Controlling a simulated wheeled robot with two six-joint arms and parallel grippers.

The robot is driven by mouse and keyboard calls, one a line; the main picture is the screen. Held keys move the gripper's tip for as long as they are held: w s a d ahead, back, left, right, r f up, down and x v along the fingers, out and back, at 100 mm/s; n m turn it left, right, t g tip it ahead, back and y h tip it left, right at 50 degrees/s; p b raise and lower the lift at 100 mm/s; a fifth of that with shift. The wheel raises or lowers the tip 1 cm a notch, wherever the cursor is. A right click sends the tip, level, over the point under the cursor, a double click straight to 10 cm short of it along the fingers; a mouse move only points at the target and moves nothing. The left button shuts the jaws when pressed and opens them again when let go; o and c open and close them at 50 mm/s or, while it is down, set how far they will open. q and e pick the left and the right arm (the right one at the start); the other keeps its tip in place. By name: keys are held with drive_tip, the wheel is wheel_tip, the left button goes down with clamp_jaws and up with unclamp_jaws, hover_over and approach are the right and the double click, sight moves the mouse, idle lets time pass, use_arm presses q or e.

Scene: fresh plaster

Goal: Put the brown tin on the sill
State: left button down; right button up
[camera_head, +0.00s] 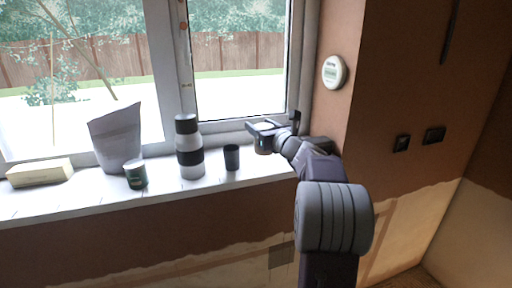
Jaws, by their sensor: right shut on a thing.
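The brown tin (263,146) is at the right end of the white window sill (215,185), close to the window frame. My right gripper (264,130) is shut on the tin, with its fingers around the upper part. The tin looks upright, and its base appears at the sill surface; I cannot tell if it bears fully on it. The gripper hides the tin's top and right side. My left gripper is not in view.
On the sill stand a dark cup (231,158), a grey and black bottle (189,148), a green tin (135,174), a grey bag (117,138) and a cream box (39,173). A round thermostat (334,72) is on the wall. Free sill shows along the front edge.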

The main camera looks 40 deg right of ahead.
drive_tip(key=w+d+f, duration=0.1)
drive_tip(key=w+f, duration=0.1)
drive_tip(key=w+d+f, duration=0.1)
drive_tip(key=w+f, duration=0.1)
drive_tip(key=f, duration=0.1)
drive_tip(key=w+d+f, duration=0.1)
drive_tip(key=w+f, duration=0.2)
drive_tip(key=shift+d+f, duration=0.1)
drive_tip(key=shift+f, duration=0.25)
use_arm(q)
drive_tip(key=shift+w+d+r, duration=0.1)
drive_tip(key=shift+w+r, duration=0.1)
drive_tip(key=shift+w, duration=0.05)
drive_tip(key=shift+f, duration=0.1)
use_arm(e)
drive_tip(key=o, duration=1.7)
drive_tip(key=shift+c, duration=0.2)
